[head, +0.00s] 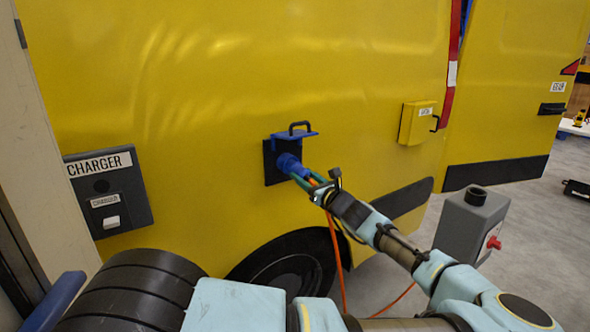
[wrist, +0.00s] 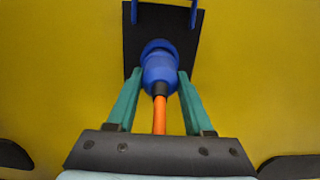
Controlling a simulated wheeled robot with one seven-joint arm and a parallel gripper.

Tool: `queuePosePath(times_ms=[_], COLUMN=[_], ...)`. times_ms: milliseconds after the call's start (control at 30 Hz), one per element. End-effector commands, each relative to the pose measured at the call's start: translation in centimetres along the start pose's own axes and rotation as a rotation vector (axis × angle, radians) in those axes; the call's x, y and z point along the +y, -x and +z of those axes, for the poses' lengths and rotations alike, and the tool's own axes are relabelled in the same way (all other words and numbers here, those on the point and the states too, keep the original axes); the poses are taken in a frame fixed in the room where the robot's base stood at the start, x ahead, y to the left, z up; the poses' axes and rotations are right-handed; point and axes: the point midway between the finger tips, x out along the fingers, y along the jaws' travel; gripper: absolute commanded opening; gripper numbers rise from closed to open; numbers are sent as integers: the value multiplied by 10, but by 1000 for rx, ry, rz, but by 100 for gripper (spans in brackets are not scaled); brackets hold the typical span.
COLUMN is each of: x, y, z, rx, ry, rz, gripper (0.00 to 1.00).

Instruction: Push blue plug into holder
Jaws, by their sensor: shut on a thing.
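The blue plug (head: 290,164) has an orange cable (head: 335,245) at its back. My gripper (head: 316,183) is shut on the plug; in the wrist view its green fingers (wrist: 156,88) sit on either side of the blue body. The plug points at the black square holder plate (head: 269,168) on the yellow van's side. A blue flap (head: 293,136) with a black handle stands raised above it. In the wrist view a wider blue collar (wrist: 158,46) shows at the plug's front, against the plate (wrist: 183,28). How deep the plug sits is hidden.
A grey charger box (head: 110,192) stands at the left. A yellow box (head: 416,123) is fixed to the van (head: 230,80) on the right. A grey post with a red knob (head: 472,222) stands beside my arm. The cable hangs down to the floor.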

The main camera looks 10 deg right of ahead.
Motion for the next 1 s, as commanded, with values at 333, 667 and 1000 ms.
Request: queuePosePath(times_ms=[333, 667, 1000], x=[0, 0, 0], y=[14, 26, 31], z=[1, 1, 1], rx=[-1, 0, -1], ry=[0, 0, 0], rz=[0, 0, 1], gripper=[0, 0, 0])
